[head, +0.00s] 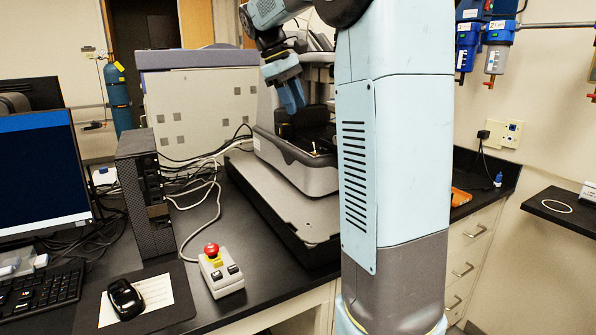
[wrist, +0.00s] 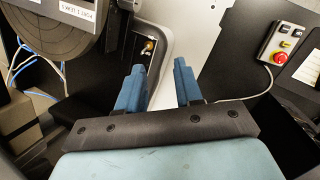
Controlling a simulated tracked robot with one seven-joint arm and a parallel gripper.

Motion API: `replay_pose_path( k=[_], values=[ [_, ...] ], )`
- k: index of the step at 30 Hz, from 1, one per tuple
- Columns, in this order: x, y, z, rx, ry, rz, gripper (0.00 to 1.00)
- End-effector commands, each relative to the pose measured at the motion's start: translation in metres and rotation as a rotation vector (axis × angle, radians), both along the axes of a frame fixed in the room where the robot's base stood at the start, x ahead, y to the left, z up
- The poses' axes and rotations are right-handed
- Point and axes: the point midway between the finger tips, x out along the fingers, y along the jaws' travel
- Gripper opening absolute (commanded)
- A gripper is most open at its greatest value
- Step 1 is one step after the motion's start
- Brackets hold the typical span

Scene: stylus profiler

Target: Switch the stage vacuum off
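The stylus profiler (head: 300,177) stands on the bench in the head view, a grey body with a dark recess. A small brass toggle switch (wrist: 148,47) shows in the wrist view on a dark panel beside the round dark stage (wrist: 52,42). In the head view it seems to be the tiny bright spot (head: 314,152) at the recess front. My gripper (wrist: 160,74) is open, its two blue fingers apart with nothing between them. The toggle lies beyond the fingertips, nearer the left finger, and looks untouched. In the head view my gripper (head: 292,98) hangs over the recess.
A control box (head: 220,271) with a red stop button stands on the bench, also in the wrist view (wrist: 281,44). A computer tower (head: 145,192), cables, monitor, keyboard and mouse (head: 125,298) lie to the left. My arm hides the bench right of the profiler.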

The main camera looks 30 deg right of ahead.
Motion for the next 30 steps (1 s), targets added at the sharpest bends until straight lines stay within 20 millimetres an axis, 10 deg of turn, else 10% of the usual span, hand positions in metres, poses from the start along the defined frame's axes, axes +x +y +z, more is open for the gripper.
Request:
replay_pose_path(
  k=[30],
  values=[
    [-0.117,0.054,-0.031,0.157,-0.314,-0.128,0.35]
  ],
)
